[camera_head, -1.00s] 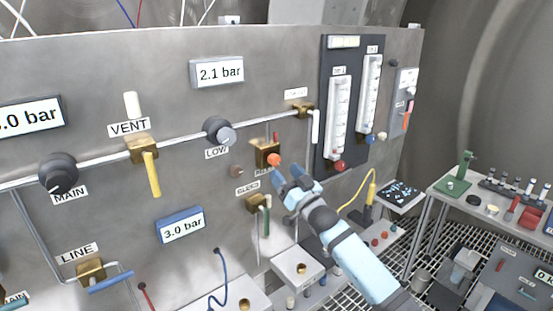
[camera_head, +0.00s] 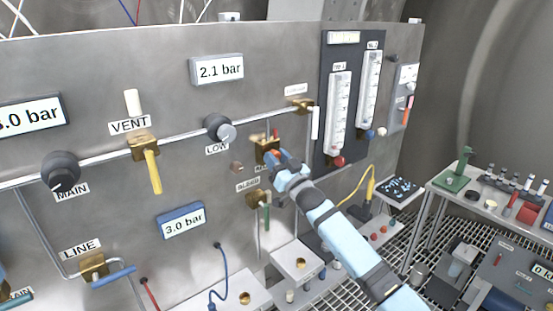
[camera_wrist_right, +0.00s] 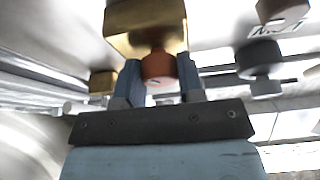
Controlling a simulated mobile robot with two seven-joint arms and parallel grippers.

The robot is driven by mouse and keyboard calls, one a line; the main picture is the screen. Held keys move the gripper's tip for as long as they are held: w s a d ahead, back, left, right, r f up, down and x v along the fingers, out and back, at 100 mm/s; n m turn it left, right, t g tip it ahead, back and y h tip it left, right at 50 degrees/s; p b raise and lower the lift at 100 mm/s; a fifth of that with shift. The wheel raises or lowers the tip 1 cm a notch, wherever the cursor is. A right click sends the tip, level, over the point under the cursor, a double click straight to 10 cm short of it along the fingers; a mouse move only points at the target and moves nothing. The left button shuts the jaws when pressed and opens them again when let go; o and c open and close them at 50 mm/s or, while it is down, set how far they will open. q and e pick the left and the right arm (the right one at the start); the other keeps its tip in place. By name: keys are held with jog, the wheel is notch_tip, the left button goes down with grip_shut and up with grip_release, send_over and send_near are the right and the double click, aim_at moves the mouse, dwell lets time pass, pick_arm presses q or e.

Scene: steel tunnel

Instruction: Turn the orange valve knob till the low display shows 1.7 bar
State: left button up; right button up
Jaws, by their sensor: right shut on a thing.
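The orange valve knob (camera_wrist_right: 159,66) sits on a brass block (camera_wrist_right: 147,27) in the right wrist view. In the head view the knob (camera_head: 274,153) is mostly covered by my gripper, with the brass block (camera_head: 262,146) just behind it. My right gripper (camera_head: 280,160) is shut on the knob, one finger on each side; its fingers also show in the right wrist view (camera_wrist_right: 159,80). The display above the LOW regulator (camera_head: 219,128) is the low display (camera_head: 217,70) and reads 2.1 bar. My left gripper is out of view.
A yellow lever (camera_head: 151,176) hangs under VENT. A blue-framed display (camera_head: 181,220) reads 3.0 bar. A green-handled valve (camera_head: 262,203) sits just below my right gripper. Flowmeter tubes (camera_head: 338,112) stand to the right, and a bench (camera_head: 490,200) with tools stands at far right.

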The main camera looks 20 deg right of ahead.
jog(key=shift+n, duration=0.5)
jog(key=n+g+y, duration=0.1)
jog(key=n+y, duration=0.1)
jog(key=n, duration=0.2)
jog(key=shift+d+n+y+b, duration=0.1)
jog(key=shift+n+y+b, duration=0.3)
jog(key=n+g+y, duration=0.1)
jog(key=n+g, duration=0.1)
jog(key=n, duration=0.2)
jog(key=shift+n, duration=0.3)
jog(key=shift+n+y, duration=0.3)
jog(key=shift+n, duration=0.1)
jog(key=o, duration=0.9)
